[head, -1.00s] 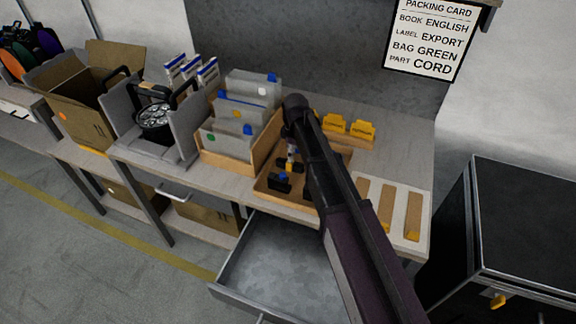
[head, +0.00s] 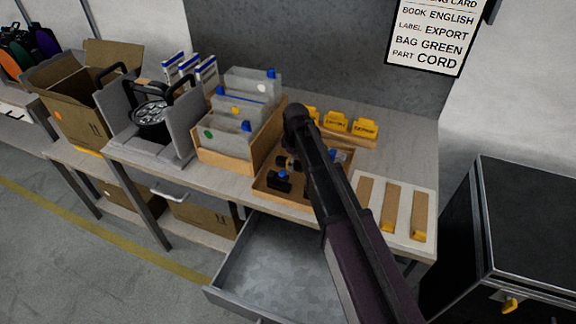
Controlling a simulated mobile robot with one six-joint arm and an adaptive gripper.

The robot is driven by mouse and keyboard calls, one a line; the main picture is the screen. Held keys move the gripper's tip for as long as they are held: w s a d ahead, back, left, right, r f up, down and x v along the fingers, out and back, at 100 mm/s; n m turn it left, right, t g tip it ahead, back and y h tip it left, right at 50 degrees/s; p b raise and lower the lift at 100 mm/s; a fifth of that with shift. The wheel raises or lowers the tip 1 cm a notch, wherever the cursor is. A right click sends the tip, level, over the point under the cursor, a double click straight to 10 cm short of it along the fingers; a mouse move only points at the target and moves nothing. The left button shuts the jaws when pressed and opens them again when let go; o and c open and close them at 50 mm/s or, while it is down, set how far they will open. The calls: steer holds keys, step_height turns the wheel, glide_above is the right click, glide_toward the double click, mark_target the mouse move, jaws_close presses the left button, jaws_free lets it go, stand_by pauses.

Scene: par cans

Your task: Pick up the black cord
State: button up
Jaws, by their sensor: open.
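A wooden parts tray (head: 268,195) stands on the bench and holds several small black pieces, some with blue or orange-yellow parts. One black piece with a blue part (head: 279,182) lies near its left front corner. These may be coiled cords, but they are too small to tell apart for sure. My arm reaches up from the lower right across the tray, and its dark end is over the tray's back edge. The arm hides my gripper's jaws and the middle of the tray.
A box of grey sleeves (head: 235,150) stands left of the tray. Yellow tags (head: 337,122) sit behind it, and a white board with tan strips (head: 404,190) lies right. A grey case with a round lamp (head: 152,120) stands farther left. An open drawer (head: 272,262) juts out below.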

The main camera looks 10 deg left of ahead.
mark_target(295, 161)
stand_by(0.4)
jaws_close()
steer(key=shift+r, duration=0.1)
step_height(295, 161, up, 10)
steer(key=p, duration=1)
stand_by(0.3)
stand_by(0.5)
